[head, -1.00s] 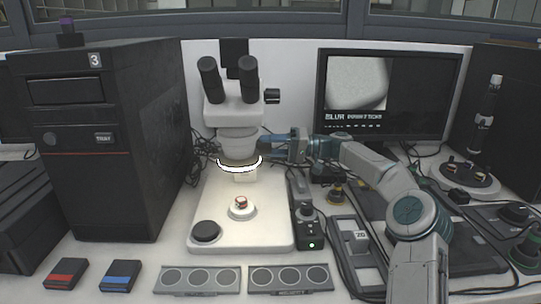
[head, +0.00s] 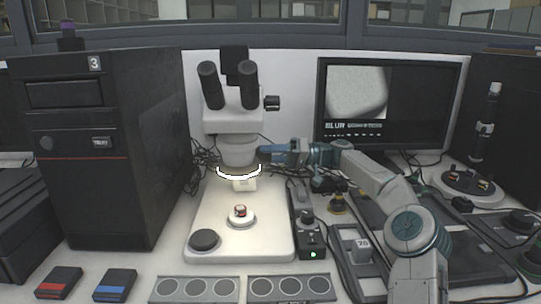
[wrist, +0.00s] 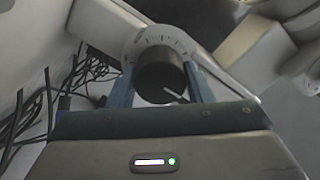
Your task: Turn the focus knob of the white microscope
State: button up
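The white microscope (head: 232,122) stands left of centre in the head view, with black eyepieces and a lit ring under its head. Its black focus knob (wrist: 160,76) shows in the wrist view in front of a pale dial with tick marks. A white pointer line on the knob slants down to the right. My gripper (wrist: 161,82) has one blue finger on each side of the knob, and both appear to touch it. In the head view my gripper (head: 272,152) reaches in from the right, beside the microscope head, and hides the knob.
The monitor (head: 390,100) shows a grainy, blurred picture with a "BLUR" label. A black computer tower (head: 90,160) stands left. A small sample (head: 240,211) sits on the microscope base. A control box (head: 310,240) and slide trays (head: 290,288) lie in front; cables hang behind.

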jog(key=o, duration=0.4)
jog(key=shift+c, duration=0.2)
jog(key=d+p, duration=0.1)
jog(key=d, duration=0.6)
jog(key=d+p, duration=0.1)
jog(key=d, duration=0.5)
jog(key=shift+w+d+f+p, duration=0.1)
jog(key=shift+d+f+p, duration=0.1)
jog(key=shift+d+p, duration=0.2)
